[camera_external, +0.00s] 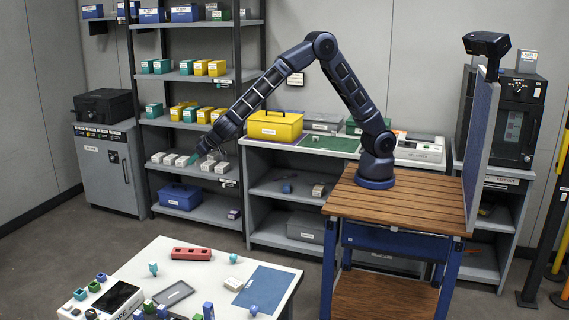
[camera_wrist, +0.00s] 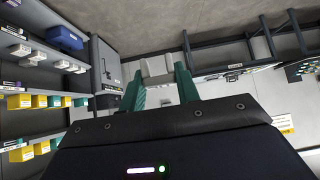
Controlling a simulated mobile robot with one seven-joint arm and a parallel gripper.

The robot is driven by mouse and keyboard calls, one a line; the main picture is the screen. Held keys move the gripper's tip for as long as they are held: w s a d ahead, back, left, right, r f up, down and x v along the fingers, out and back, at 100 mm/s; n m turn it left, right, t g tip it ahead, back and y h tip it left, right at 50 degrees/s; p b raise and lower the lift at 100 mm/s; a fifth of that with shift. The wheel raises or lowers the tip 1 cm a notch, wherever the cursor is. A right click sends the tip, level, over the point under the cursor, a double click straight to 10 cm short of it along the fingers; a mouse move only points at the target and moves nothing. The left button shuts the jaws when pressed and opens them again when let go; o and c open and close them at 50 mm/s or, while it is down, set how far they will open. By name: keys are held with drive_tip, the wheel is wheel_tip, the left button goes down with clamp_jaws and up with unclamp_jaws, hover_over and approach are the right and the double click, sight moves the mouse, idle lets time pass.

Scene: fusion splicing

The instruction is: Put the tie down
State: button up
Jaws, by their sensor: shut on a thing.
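My gripper (camera_external: 197,156) is held up in the air in front of the shelf rack in the external view. In the wrist view its two teal fingers (camera_wrist: 159,88) stand a little apart, with a pale grey, block-like thing, which I take to be the tie (camera_wrist: 155,69), between their tips. The fingers are shut on it. In the external view the tie is too small to make out clearly at the gripper.
The shelf rack (camera_external: 207,121) holds white, yellow and teal boxes. A white table (camera_external: 215,260) at the front carries a blue mat (camera_external: 267,288), a grey tray (camera_external: 173,293), a red block (camera_external: 191,254) and several small parts. A yellow toolbox (camera_external: 275,126) stands on the counter behind.

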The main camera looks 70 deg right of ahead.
drive_tip(key=s+a+f+n+y, duration=0.1)
drive_tip(key=s+a, duration=0.3)
drive_tip(key=a, duration=0.3)
drive_tip(key=s+a+n+y, duration=0.1)
drive_tip(key=s+a, duration=0.2)
drive_tip(key=a, duration=0.4)
drive_tip(key=n+g+y, duration=0.3)
drive_tip(key=n+y, duration=0.1)
drive_tip(key=n, duration=0.3)
hover_over(233, 306)
drive_tip(key=s+d, duration=0.2)
drive_tip(key=d, duration=0.1)
wheel_tip(233, 306, down, 3)
drive_tip(key=f, duration=2)
drive_tip(key=shift+a, duration=0.25)
drive_tip(key=o, duration=1)
drive_tip(key=shift+f, duration=0.1)
